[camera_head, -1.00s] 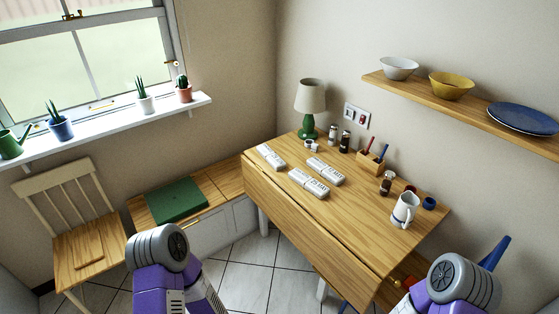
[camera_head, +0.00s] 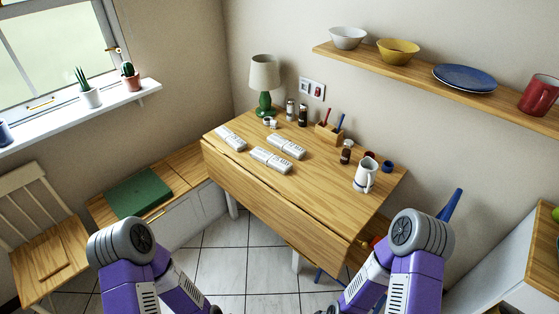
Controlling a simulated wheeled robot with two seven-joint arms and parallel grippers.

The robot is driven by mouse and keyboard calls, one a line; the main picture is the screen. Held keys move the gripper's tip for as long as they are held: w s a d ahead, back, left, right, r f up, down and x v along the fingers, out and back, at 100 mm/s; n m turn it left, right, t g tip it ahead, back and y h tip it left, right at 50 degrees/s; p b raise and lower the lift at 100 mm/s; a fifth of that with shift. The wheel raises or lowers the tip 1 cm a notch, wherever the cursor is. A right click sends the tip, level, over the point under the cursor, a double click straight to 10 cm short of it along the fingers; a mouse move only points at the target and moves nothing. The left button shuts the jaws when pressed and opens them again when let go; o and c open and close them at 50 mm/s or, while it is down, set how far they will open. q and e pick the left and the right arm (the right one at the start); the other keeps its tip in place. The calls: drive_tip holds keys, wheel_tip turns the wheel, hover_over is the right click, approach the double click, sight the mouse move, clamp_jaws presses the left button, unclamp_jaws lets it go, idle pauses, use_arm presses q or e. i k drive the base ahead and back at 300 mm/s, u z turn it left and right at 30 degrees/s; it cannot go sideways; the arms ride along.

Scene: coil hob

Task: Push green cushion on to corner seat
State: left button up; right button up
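The green cushion (camera_head: 139,193) is a flat square pad lying on the wooden top of the corner seat (camera_head: 187,160), a low bench with white sides against the wall under the window. It covers the left part of that bench; the wooden top to its right is bare. My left arm, purple and grey, rises at the lower left, in front of the bench and apart from the cushion. My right arm rises at the lower right by the table. Neither gripper's fingers show clearly in the head view.
A wooden drop-leaf table (camera_head: 318,205) with a lamp (camera_head: 264,84), white packs (camera_head: 271,160) and a jug (camera_head: 365,176) stands right of the bench. A wooden chair (camera_head: 46,252) stands at the left. A counter (camera_head: 530,262) is at the far right. Tiled floor (camera_head: 222,262) lies clear between.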

sight(137, 196)
drive_tip(key=u, duration=2.1)
drive_tip(key=i, duration=1.3)
drive_tip(key=u, duration=0.25)
drive_tip(key=i, duration=1.4)
drive_tip(key=z, duration=0.65)
